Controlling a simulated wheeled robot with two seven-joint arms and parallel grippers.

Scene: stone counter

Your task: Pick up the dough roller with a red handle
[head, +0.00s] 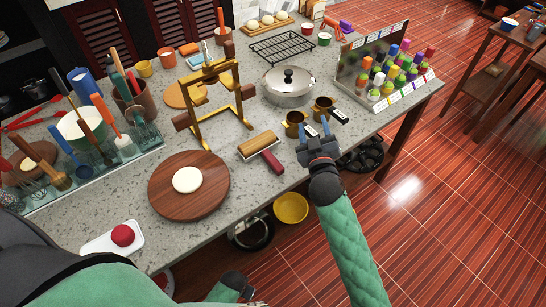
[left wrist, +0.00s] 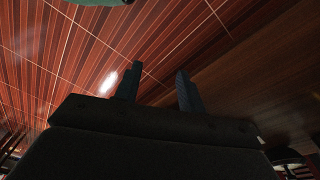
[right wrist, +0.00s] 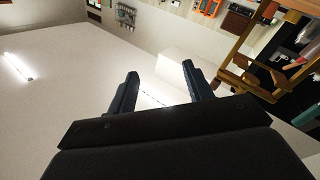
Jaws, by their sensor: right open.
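The dough roller (head: 259,145) lies on the stone counter near its front edge, with a pale wooden barrel and a dark red handle pointing towards the front right. My right gripper (head: 317,130) is open and empty, right of the roller and apart from it, above the counter edge by two brass cups. Its spread fingers show in the right wrist view (right wrist: 157,92), with nothing between them; the roller is not visible there. My left gripper (left wrist: 157,82) is open and empty in the left wrist view, with wood floor beyond its fingers.
A round wooden board (head: 205,203) with a dough disc is left of the roller. A wooden stand (head: 213,100) rises behind it. The brass cups (head: 296,122) and a lidded pot (head: 288,87) stand behind right. Clear counter surrounds the roller's handle.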

